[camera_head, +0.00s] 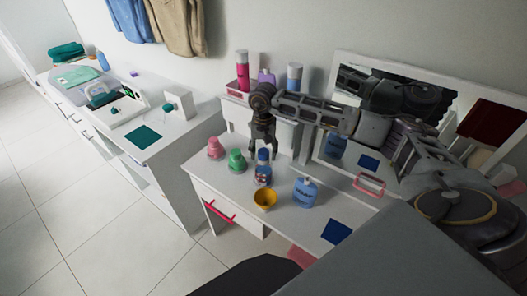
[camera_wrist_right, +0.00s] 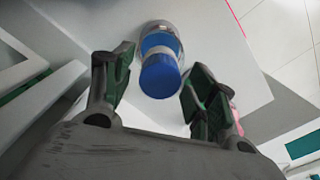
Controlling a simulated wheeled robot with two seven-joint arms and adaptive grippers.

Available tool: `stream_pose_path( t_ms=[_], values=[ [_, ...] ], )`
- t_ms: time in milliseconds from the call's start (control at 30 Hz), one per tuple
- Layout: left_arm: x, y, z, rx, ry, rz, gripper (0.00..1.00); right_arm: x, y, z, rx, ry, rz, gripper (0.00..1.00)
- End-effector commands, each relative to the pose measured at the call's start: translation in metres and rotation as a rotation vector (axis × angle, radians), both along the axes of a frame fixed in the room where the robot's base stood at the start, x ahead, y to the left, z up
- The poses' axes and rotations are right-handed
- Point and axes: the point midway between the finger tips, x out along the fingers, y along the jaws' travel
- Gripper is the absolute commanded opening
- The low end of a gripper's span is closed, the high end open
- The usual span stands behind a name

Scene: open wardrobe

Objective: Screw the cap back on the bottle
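The bottle (camera_head: 263,176) stands upright on the white dressing table, with a blue cap (camera_head: 263,155) at its top. My right gripper (camera_head: 263,148) points down just above the bottle, with its fingers apart. In the right wrist view the blue cap (camera_wrist_right: 160,77) and the bottle (camera_wrist_right: 157,28) lie between the two open green-padded fingers (camera_wrist_right: 161,62), with a gap on each side. The cap sits on the bottle's top; how tightly it is seated cannot be told. My left gripper is not in view.
A yellow cup (camera_head: 265,200) and a blue bottle (camera_head: 306,192) stand close in front and to the right. Green (camera_head: 236,160) and pink (camera_head: 215,148) containers stand left. A mirror (camera_head: 340,150) is behind. A blue square (camera_head: 336,232) lies near the right front.

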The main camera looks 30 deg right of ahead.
Motion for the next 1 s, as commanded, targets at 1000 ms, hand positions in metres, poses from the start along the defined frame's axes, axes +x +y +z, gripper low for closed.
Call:
stream_pose_path(
  t_ms=[1000],
  values=[
    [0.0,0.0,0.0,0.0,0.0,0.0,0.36,0.001,0.0,0.074,0.0,-0.004,0.001,0.59]
  ],
)
